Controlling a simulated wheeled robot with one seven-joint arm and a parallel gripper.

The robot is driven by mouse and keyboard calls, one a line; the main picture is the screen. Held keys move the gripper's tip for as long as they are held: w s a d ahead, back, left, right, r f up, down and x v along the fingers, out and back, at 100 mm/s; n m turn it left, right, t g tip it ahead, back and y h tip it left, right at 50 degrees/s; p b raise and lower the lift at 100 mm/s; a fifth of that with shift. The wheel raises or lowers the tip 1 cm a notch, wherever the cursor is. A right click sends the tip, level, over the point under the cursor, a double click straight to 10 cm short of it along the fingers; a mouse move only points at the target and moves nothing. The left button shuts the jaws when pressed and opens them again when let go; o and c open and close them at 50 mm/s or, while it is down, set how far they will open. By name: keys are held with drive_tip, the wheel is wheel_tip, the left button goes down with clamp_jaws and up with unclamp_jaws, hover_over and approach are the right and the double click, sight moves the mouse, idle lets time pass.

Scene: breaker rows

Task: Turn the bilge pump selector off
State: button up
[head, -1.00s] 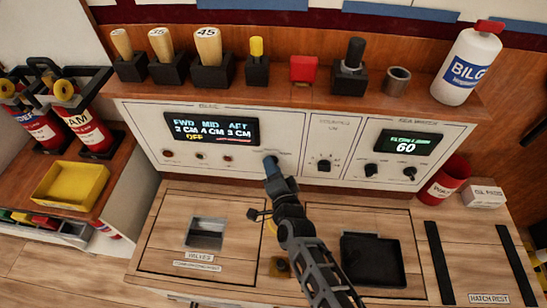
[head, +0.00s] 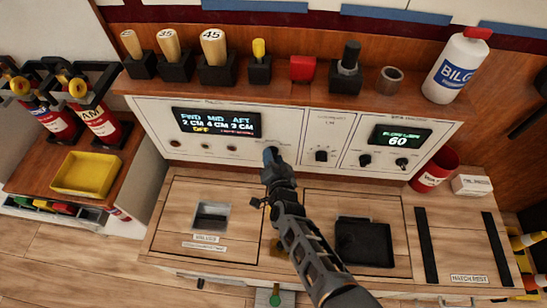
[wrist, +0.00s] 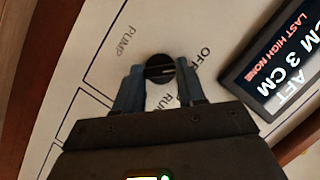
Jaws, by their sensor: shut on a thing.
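The bilge pump selector is a round black knob (wrist: 158,66) on the white panel (wrist: 100,62), with the printed words PUMP, OFF and RUN around it. A pale line on its face runs roughly sideways in the wrist view, its right end on the side of OFF. My gripper (wrist: 160,72) has its blue fingers on either side of the knob and is shut on it. In the head view my gripper (head: 271,153) is at the panel and hides the knob. The bilge display (head: 217,123) reads 2 CM, 4 CM, 3 CM, with OFF in yellow below.
Small buttons (head: 204,147) sit left of my gripper. Other black knobs (head: 321,156) and a second display reading 60 (head: 399,137) are to the right. A shelf (head: 290,97) with plugs and a white bottle (head: 456,65) overhangs the panel. The wooden counter (head: 180,205) lies below.

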drive_tip(key=o, duration=1)
drive_tip(key=shift+o, duration=0.2)
drive_tip(key=shift+s, duration=0.1)
drive_tip(key=p+v, duration=0.4)
drive_tip(key=v, duration=0.3)
drive_tip(key=shift+s, duration=0.3)
drive_tip(key=shift+d+r, duration=0.1)
drive_tip(key=shift+d, duration=0.05)
